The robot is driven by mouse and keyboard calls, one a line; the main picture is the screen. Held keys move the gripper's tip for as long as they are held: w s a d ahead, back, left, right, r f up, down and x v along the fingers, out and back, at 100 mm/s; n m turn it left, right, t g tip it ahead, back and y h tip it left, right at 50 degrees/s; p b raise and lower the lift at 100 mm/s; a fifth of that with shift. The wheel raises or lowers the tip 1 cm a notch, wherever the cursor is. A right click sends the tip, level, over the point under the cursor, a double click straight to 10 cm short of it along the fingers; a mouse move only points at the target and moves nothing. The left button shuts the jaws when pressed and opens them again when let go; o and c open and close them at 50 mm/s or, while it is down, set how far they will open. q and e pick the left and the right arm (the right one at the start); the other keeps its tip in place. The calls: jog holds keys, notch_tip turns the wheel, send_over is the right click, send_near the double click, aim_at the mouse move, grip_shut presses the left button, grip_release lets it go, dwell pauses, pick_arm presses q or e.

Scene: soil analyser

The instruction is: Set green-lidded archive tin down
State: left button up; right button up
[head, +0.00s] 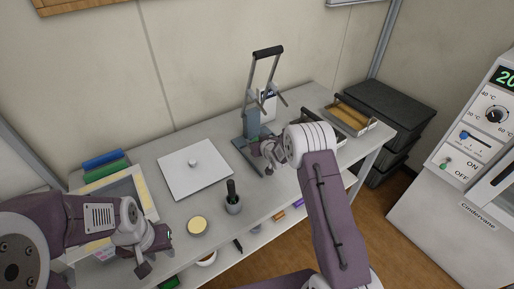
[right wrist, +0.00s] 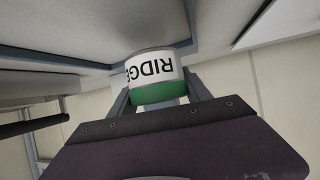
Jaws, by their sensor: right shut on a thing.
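The archive tin (right wrist: 155,78) is white with a green lid and shows the letters RIDGE upside down in the right wrist view. My right gripper (right wrist: 158,98) is shut on it, one finger on each side. The tin's base is close to a grey-framed base; I cannot tell whether it touches. In the head view my right gripper (head: 267,161) is at the foot of the lever press (head: 252,123) and hides most of the tin. My left gripper (head: 155,255) is at the table's front left, its fingers apart and seemingly empty.
Dark stacked boxes (head: 385,105) stand beyond.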

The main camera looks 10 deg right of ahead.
notch_tip(320, 180, down, 4)
jog(key=shift+r, duration=0.2)
jog(key=shift+f, duration=0.2)
jog(key=o, duration=1.5)
jog(key=shift+s+r, duration=0.15)
jog(key=shift+r, duration=0.2)
jog(key=v, duration=1.2)
